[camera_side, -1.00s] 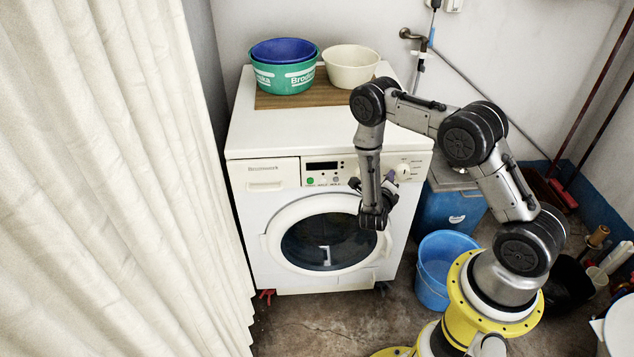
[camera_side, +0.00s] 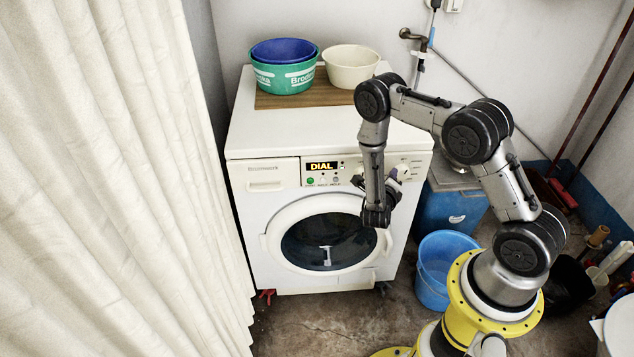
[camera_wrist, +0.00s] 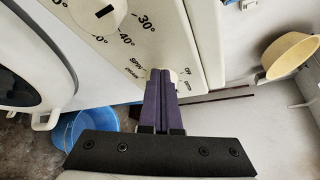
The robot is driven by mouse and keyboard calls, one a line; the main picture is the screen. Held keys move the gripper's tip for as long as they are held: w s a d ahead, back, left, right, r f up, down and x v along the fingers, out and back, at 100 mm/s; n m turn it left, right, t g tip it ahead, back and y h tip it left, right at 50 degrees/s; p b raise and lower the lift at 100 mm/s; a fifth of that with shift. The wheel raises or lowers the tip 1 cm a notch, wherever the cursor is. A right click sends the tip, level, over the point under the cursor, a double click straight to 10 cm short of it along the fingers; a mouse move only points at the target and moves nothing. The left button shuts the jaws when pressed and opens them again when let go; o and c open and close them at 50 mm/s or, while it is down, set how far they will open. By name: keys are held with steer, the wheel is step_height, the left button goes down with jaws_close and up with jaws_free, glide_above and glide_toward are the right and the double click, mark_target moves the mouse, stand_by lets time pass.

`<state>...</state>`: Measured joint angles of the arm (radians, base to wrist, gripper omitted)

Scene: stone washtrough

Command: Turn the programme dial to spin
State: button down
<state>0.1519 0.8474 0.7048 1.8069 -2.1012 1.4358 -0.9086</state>
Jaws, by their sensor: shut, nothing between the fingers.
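The programme dial is a small cream knob (camera_side: 404,173) at the panel's right end. In the wrist view my gripper (camera_wrist: 163,73) is shut and empty, its purple fingertips at the dial (camera_wrist: 154,72) and hiding most of it. Whether they touch it I cannot tell. The SPIN label (camera_wrist: 149,61) and an on/off label (camera_wrist: 187,71) are printed around it. The dial's pointer is hidden. My gripper also shows in the side view (camera_side: 392,174).
A larger white temperature knob (camera_wrist: 98,13) with a black mark sits beside the dial. The round door (camera_side: 327,242) is below the panel. A cream basin (camera_side: 351,66) and a green tub (camera_side: 284,77) stand on top. A blue bucket (camera_side: 437,285) is on the floor.

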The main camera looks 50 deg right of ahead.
steer(key=shift+s+d+r, duration=0.2)
steer(key=shift+s+r, duration=0.05)
steer(key=shift+r, duration=0.3)
steer(key=shift+s+d+r, duration=0.25)
stand_by(0.4)
steer(key=shift+w+r, duration=0.1)
steer(key=shift+w+a+r, duration=0.1)
steer(key=shift+a+r, duration=0.1)
steer(key=shift+s+a, duration=2.05)
steer(key=shift+a, duration=0.1)
steer(key=w+d+f, duration=0.3)
steer(key=w, duration=0.2)
steer(key=shift+w, duration=0.15)
steer(key=shift+s+d, duration=0.25)
steer(key=shift+d, duration=0.1)
